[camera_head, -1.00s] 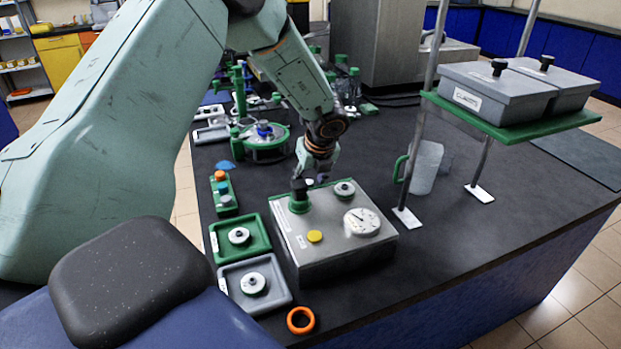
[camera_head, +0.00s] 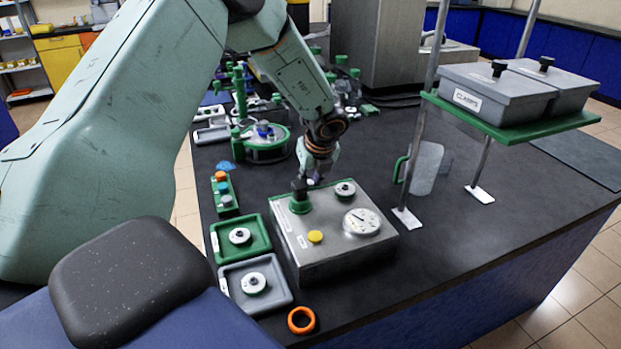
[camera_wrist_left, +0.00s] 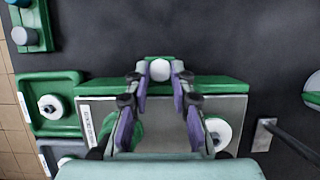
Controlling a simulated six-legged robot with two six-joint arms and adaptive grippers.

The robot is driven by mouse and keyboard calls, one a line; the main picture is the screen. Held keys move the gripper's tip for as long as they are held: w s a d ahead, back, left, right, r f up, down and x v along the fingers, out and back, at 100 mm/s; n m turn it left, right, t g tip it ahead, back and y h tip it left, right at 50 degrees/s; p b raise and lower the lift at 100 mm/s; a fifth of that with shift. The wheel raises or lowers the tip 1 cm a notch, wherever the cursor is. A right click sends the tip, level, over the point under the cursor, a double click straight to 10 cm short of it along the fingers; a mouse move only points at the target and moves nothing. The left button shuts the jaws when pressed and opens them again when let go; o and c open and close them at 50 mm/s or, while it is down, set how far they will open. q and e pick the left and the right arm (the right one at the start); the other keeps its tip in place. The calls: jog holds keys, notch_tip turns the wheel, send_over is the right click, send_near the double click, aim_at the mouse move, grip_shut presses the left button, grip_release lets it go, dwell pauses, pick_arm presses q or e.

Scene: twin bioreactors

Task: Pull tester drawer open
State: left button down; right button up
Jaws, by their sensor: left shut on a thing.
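The tester (camera_head: 345,250) is a grey metal box on the dark bench, with a round gauge, a yellow button and a green fitting with a black knob on top. In the left wrist view, a green drawer front (camera_wrist_left: 215,84) runs along the tester's far side, with a white round knob (camera_wrist_left: 159,70) at its middle. My left gripper (camera_head: 316,180) reaches down behind the tester from above. In the wrist view its fingers (camera_wrist_left: 159,75) are shut on the white knob. The head view hides the knob, and how far the drawer stands out is unclear. My right gripper is not in view.
A green tray (camera_head: 263,246) and a grey tray (camera_head: 286,295), each with a round part, lie left of the tester. An orange ring (camera_head: 301,320) lies in front. A clear jug (camera_head: 425,168) and a raised green shelf (camera_head: 510,130) stand right. A green-based device (camera_head: 264,152) stands behind.

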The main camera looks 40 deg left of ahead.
pick_arm(q)
jog(key=w+a, duration=0.1)
jog(key=a, duration=0.1)
jog(key=w+a, duration=0.1)
jog(key=a, duration=0.2)
jog(key=w+a, duration=0.2)
jog(key=shift+a+f, duration=0.2)
jog(key=shift+a, duration=0.15)
jog(key=shift+w+a+r, duration=0.15)
jog(key=shift+w+a, duration=0.1)
jog(key=shift+a, duration=0.3)
jog(key=c, duration=1.1)
grip_release()
jog(key=shift+c, duration=0.2)
jog(key=v, duration=1.2)
